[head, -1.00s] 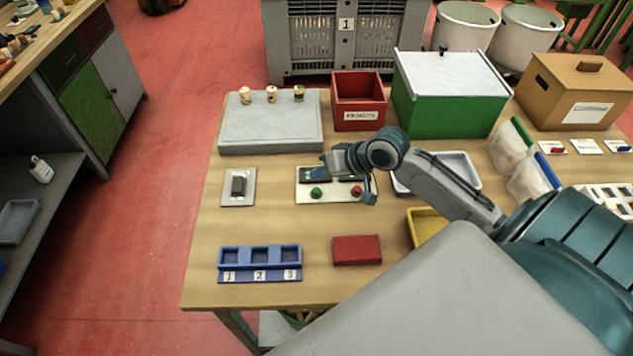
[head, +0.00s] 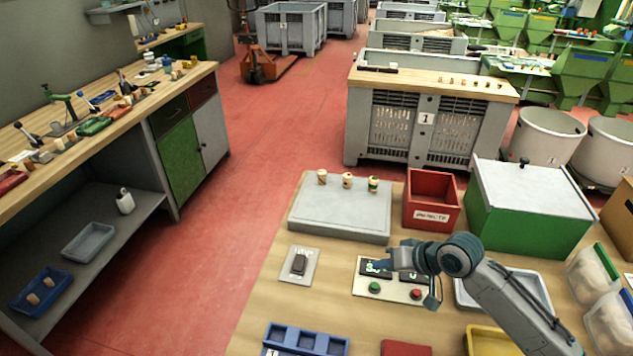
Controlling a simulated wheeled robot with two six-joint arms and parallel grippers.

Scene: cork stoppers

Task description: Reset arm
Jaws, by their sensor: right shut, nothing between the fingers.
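My right gripper (head: 383,265) is in the head view, over the panel with the green and red buttons. It is shut and holds nothing. Its arm reaches in from the lower right. The button panel (head: 363,287) lies on the wooden table, with a dark display partly hidden by the gripper. Several corks, with one (head: 347,181) in the middle, stand upright on a grey slab (head: 340,212) behind the panel. My left gripper is not in view.
A red box (head: 432,200) and a green box with a white lid (head: 530,215) stand right of the slab. A small switch plate (head: 299,264) lies left of the panel. A workbench (head: 190,78) stands at the left. Red floor is clear between.

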